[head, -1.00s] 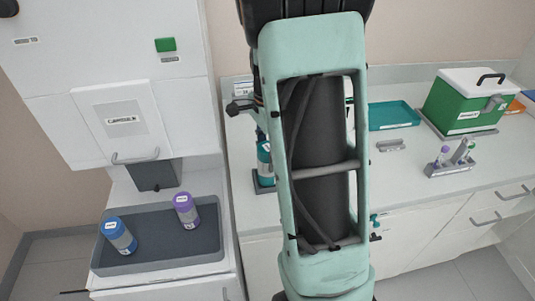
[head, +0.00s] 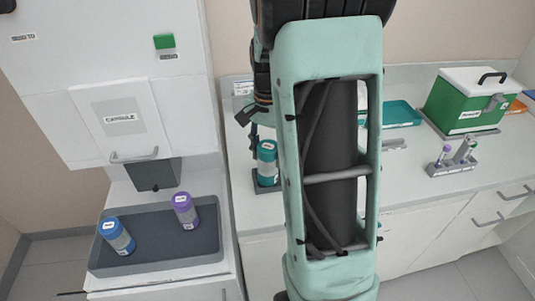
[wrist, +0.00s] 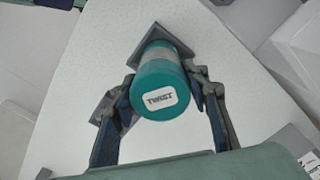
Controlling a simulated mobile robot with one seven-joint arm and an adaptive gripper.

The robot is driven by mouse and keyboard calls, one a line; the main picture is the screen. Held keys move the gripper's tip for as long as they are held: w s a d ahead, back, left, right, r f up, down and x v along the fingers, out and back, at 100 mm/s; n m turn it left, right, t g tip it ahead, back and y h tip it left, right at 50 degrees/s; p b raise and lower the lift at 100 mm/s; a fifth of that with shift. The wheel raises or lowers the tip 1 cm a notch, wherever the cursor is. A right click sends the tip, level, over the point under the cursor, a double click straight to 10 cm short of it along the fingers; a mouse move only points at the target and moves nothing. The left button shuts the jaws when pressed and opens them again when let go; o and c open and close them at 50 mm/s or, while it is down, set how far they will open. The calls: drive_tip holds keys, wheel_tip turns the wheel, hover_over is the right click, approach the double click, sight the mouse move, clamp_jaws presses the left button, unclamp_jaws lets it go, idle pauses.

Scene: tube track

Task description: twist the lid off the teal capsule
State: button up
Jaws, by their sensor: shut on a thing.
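The teal capsule (head: 268,171) stands upright in a dark grey holder (head: 262,190) on the counter, left of my arm in the head view. In the wrist view I look down on its teal lid (wrist: 158,82), which bears a white "TWIST" label, with a paler grey band of the body behind it. My gripper (wrist: 168,92) has one finger on each side of the lid and is shut on it. In the head view, my arm hides part of the gripper. The lid still sits on the capsule.
A blue capsule (head: 117,237) and a purple-lidded capsule (head: 185,212) stand in a dark tray (head: 160,250) at left. A teal tray (head: 402,116), a green box (head: 465,104) and a small tube rack (head: 450,168) are on the counter at right.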

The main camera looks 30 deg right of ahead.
drive_tip(key=shift+r+p, duration=3.6)
drive_tip(key=shift+r, duration=1.15)
drive_tip(key=shift+w+f, duration=0.1)
